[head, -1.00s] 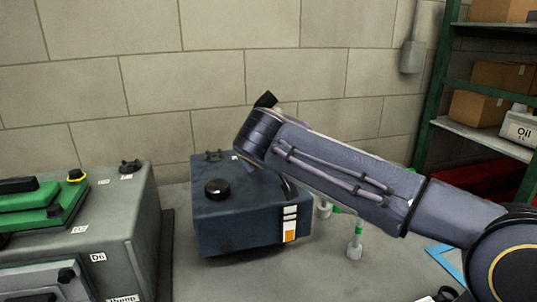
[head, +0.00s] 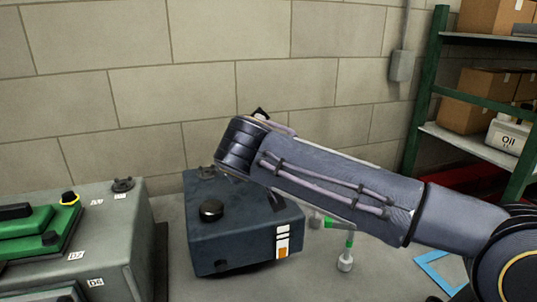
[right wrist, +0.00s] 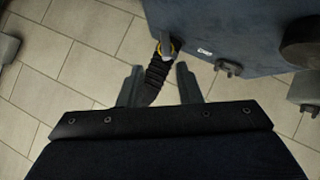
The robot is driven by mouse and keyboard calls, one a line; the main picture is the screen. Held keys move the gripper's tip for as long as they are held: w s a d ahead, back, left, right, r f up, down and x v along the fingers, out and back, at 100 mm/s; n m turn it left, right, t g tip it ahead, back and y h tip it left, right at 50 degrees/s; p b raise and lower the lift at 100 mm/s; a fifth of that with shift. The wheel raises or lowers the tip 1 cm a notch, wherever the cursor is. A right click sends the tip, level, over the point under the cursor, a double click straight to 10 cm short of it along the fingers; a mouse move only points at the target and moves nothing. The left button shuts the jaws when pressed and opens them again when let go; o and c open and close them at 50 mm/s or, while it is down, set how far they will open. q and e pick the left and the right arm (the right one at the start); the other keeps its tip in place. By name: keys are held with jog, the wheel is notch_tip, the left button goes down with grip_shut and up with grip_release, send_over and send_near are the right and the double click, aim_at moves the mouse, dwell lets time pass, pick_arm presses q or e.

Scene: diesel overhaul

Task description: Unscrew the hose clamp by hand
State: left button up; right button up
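A dark blue tank (head: 225,235) with a black cap stands against the wall in the head view. In the right wrist view its blue side (right wrist: 225,20) is at the top. A black ribbed hose (right wrist: 157,72) runs down from a fitting with a yellow ring, which looks like the hose clamp (right wrist: 174,47). My right gripper (right wrist: 159,84) is open, its two fingers apart below the clamp. The hose shows between them, closer to the left finger; I cannot tell whether they touch. In the head view my right arm crosses over the tank and its gripper is hidden. My left gripper is out of view.
A grey machine with a green top (head: 30,235) stands at the left. Green-and-white pipe fittings (head: 345,262) are right of the tank. A green-framed shelf (head: 470,148) holds boxes and an oil canister (head: 508,138). Tiled floor shows in the right wrist view.

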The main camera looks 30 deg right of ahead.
jog(key=shift+w+a+r, duration=0.1)
jog(key=shift+w+a, duration=0.1)
jog(key=shift+a, duration=0.25)
jog(key=shift+w+f, duration=0.1)
jog(key=shift+f, duration=0.15)
jog(key=b+x, duration=0.1)
jog(key=x, duration=0.5)
jog(key=shift+w+d+f, duration=0.15)
jog(key=shift+f, duration=0.05)
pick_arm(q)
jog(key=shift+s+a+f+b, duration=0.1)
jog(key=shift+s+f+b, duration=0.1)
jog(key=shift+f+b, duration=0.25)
pick_arm(e)
jog(key=shift+x, duration=0.9)
jog(key=shift+w+r, duration=0.1)
jog(key=shift+r, duration=0.05)
jog(key=shift+c, duration=0.4)
